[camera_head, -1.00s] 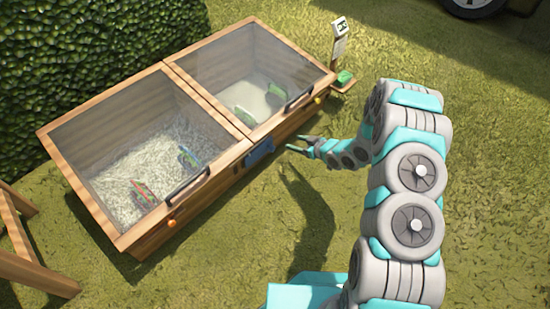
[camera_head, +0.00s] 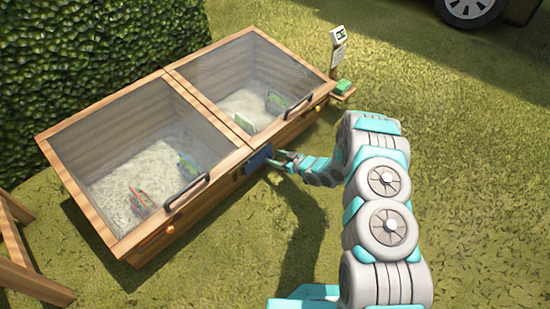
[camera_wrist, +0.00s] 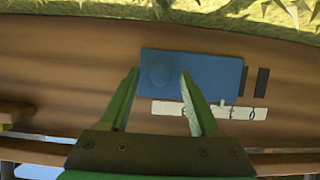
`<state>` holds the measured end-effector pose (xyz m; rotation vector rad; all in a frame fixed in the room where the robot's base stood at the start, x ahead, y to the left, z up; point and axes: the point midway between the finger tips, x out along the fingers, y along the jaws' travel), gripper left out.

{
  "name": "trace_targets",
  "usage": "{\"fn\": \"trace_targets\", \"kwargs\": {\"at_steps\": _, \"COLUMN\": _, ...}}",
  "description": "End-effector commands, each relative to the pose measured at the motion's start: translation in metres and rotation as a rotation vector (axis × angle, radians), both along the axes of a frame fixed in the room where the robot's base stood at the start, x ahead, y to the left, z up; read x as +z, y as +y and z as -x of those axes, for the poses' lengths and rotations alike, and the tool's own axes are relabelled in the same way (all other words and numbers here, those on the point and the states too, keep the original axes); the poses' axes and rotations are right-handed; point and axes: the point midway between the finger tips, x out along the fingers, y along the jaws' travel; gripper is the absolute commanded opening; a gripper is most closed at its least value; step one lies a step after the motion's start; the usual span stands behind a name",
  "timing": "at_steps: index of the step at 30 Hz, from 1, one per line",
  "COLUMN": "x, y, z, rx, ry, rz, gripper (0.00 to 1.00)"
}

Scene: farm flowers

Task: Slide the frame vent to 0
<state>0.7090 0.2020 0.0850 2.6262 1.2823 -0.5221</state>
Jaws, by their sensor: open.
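The frame vent is a blue sliding plate (camera_head: 259,156) on the front wooden wall of the cold frame (camera_head: 200,205). In the wrist view the blue plate (camera_wrist: 205,75) fills the middle, with dark slots (camera_wrist: 256,82) uncovered to its right. A pale lettered strip (camera_wrist: 215,111) runs just below it; part of its lettering is hidden by a finger. My gripper (camera_head: 283,158) is close in front of the plate in the head view. In the wrist view my gripper (camera_wrist: 158,75) is open, its two green fingers over the plate's left part. I cannot tell whether they touch it.
Two glazed lids with black handles (camera_head: 187,191) cover the cold frame. A post with a small display (camera_head: 338,36) and a green object (camera_head: 343,86) stand at its far right corner. A hedge (camera_head: 90,70) is behind. Open grass (camera_head: 460,180) lies to the right.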

Motion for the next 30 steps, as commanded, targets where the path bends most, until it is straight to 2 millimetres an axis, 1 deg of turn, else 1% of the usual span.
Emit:
{"fn": "trace_targets", "kwargs": {"at_steps": 9, "x": -0.0013, "y": 0.0021, "z": -0.0015, "rx": -0.001, "ry": 0.001, "rz": -0.001, "gripper": 0.63}}
{"fn": "trace_targets", "kwargs": {"at_steps": 26, "x": -0.0012, "y": 0.0020, "z": -0.0013, "rx": 0.000, "ry": 0.001, "rz": -0.001, "gripper": 0.00}}
{"fn": "trace_targets", "kwargs": {"at_steps": 30, "x": -0.0012, "y": 0.0021, "z": -0.0013, "rx": -0.001, "ry": 0.001, "rz": -0.001, "gripper": 0.00}}
